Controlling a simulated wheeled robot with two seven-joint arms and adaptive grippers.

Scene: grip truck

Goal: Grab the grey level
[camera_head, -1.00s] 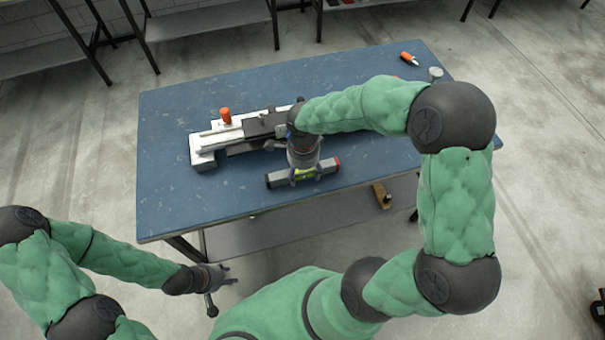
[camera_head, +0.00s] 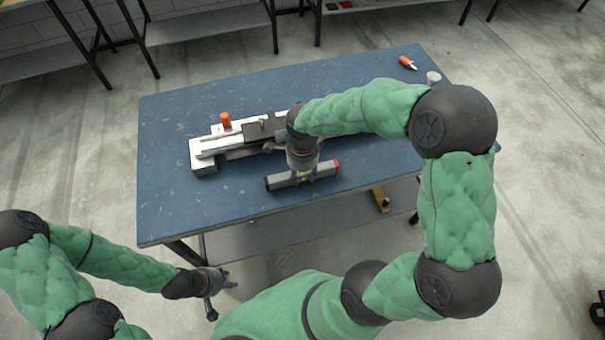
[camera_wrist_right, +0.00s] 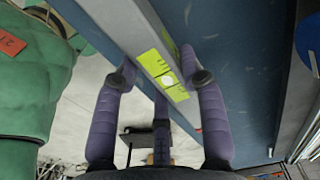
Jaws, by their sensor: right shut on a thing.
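The grey level (camera_head: 326,170) has red end caps and lies near the front edge of the blue table. In the right wrist view its grey bar with a yellow-green vial section (camera_wrist_right: 165,72) runs between my fingers. My right gripper (camera_head: 303,175) comes down over the middle of the level and is shut on it; in the wrist view the right gripper's fingers (camera_wrist_right: 160,75) press on both sides of the bar. My left gripper (camera_head: 226,278) hangs in front of the table, off to the left, empty, its fingers apart.
On the blue table (camera_head: 200,105) a long white and grey device (camera_head: 205,147) with an orange knob (camera_head: 225,120) stands behind the level. An orange-handled tool (camera_head: 408,62) and a whitish cylinder (camera_head: 433,77) are at the far right. The table's front left is clear.

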